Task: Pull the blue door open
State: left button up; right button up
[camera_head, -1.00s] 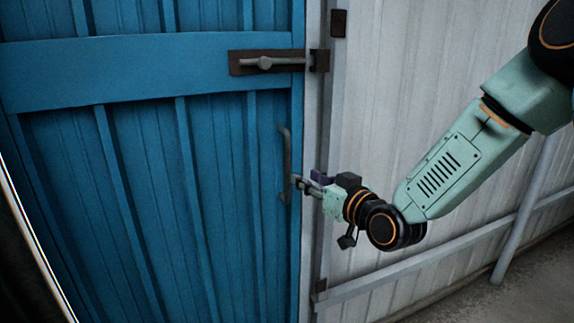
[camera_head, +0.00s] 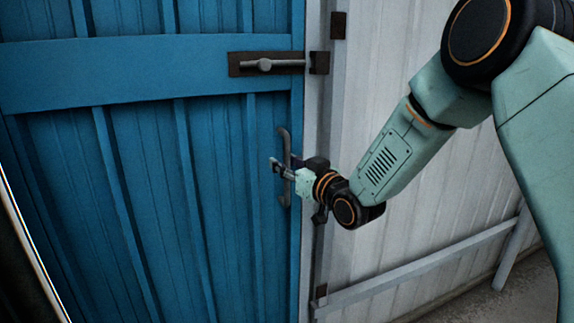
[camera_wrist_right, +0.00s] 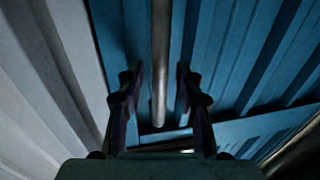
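The blue door (camera_head: 150,180) fills the left of the head view and looks shut against its pale frame. A grey vertical pull handle (camera_head: 284,140) is near its right edge. My right gripper (camera_head: 279,168) is at the handle's middle height. In the right wrist view, the handle bar (camera_wrist_right: 160,55) runs between my right gripper's two spread fingers (camera_wrist_right: 158,88), with a gap visible on each side. The fingers are open. A sliding bolt (camera_head: 265,64) on a dark plate sits above the handle and reaches toward a bracket on the frame. My left gripper is out of view.
A white corrugated wall (camera_head: 390,100) stands right of the door, with a grey rail (camera_head: 420,268) along its lower part. A brown hinge-like block (camera_head: 338,25) is on the frame post. Bare ground (camera_head: 490,300) shows at the lower right.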

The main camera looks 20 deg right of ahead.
grip_shut()
dwell(0.3)
jog(key=shift+w, duration=0.1)
dwell(0.6)
